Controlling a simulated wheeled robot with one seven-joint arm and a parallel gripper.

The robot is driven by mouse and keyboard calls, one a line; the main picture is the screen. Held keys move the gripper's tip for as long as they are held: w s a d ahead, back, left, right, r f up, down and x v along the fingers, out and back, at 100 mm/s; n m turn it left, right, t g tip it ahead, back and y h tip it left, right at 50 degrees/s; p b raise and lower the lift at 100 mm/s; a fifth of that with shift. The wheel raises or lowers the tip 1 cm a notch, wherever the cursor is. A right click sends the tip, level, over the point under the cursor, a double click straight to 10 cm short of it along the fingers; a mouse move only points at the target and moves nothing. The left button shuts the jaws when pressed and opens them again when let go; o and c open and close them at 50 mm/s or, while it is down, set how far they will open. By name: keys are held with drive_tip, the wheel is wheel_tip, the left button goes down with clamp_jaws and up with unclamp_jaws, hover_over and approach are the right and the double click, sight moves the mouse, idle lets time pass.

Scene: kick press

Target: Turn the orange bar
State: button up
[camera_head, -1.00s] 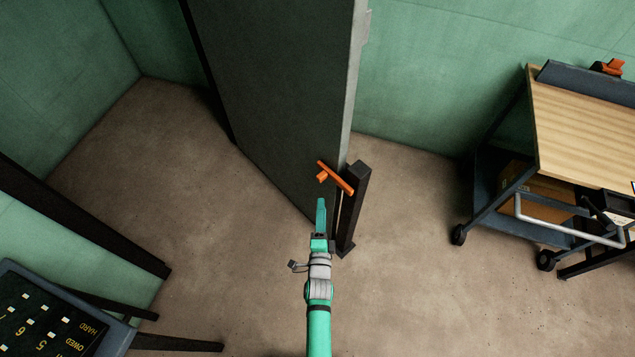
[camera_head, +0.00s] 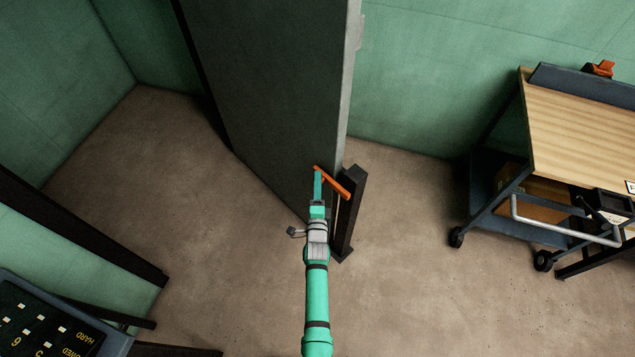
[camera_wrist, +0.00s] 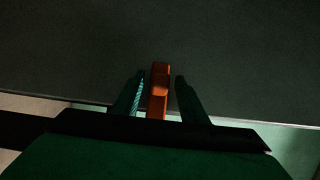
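The orange bar (camera_head: 333,182) sits at the edge of the dark grey panel (camera_head: 275,95) and slants down to the right toward a dark post. In the head view my gripper (camera_head: 318,178) overlaps its left part. In the wrist view the orange bar (camera_wrist: 159,88) lies between the two fingers of my gripper (camera_wrist: 160,85). A gap shows on each side of the bar, wider on the right, so the fingers are open around it. The lower end of the bar is hidden behind my gripper's body.
A dark post (camera_head: 349,215) stands just right of the panel's edge. A wheeled cart with a wooden top (camera_head: 575,130) stands at the right. A dark board with white marks (camera_head: 45,320) is at the lower left. The floor between is clear.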

drive_tip(key=shift+w, duration=0.4)
drive_tip(key=shift+a, duration=0.1)
drive_tip(key=shift+s, duration=0.1)
drive_tip(key=shift+d, duration=0.2)
drive_tip(key=shift+c, duration=0.3)
clamp_jaws()
